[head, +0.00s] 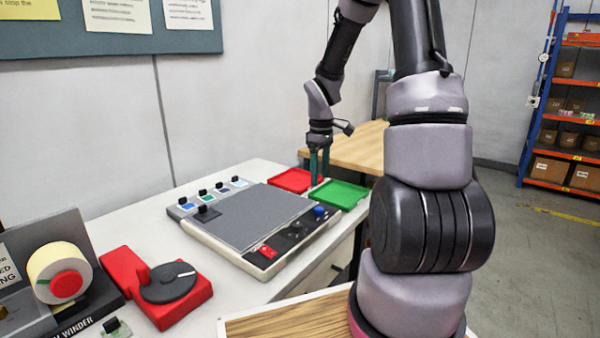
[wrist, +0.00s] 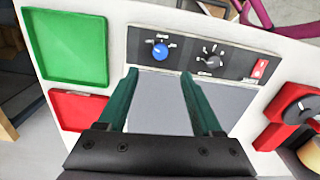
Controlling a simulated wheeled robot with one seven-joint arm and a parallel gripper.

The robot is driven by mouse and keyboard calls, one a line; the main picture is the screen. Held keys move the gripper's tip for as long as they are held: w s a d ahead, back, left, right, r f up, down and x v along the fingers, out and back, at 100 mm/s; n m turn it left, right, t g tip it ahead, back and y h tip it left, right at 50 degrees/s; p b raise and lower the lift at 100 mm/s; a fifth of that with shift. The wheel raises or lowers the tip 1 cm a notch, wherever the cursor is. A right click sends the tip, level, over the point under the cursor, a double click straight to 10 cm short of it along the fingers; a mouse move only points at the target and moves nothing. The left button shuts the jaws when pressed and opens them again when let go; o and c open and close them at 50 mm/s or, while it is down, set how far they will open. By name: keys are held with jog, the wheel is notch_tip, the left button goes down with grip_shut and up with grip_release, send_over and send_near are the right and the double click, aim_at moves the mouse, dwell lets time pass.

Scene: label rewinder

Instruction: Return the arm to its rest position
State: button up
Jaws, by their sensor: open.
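My gripper (head: 319,166) hangs from my arm, pointing down above the far end of the white table, near the red and green trays. Its two green fingers are apart and nothing is between them. In the wrist view my gripper (wrist: 158,95) shows open above the label rewinder panel (head: 262,215), with the panel's blue knob (wrist: 160,51) seen beyond the fingertips. The gap between the fingertips and the surface below cannot be told exactly.
A green tray (head: 342,195) and a red tray (head: 293,180) lie at the table's far end. A red block with a dark dial (head: 168,283) and a winder with a label roll (head: 60,273) stand at the front left. A wooden table (head: 350,147) is behind; shelves (head: 570,110) stand right.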

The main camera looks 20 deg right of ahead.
jog(key=s+a+r+m+t, duration=0.2)
jog(key=s+r+m, duration=0.2)
jog(key=s+r, duration=0.2)
jog(key=s+a+r+m+t+y, duration=0.1)
jog(key=s+a+r+m+t, duration=0.1)
jog(key=s+r, duration=0.5)
jog(key=s+a+r+m+t+y, duration=0.1)
jog(key=s+a+r+m+t, duration=0.2)
jog(key=r, duration=0.8)
jog(key=s+a+m, duration=0.1)
jog(key=s+m, duration=0.1)
jog(key=s, duration=0.1)
jog(key=shift+s+r+m, duration=0.25)
jog(key=shift+s+m, duration=0.1)
jog(key=shift+m, duration=0.05)
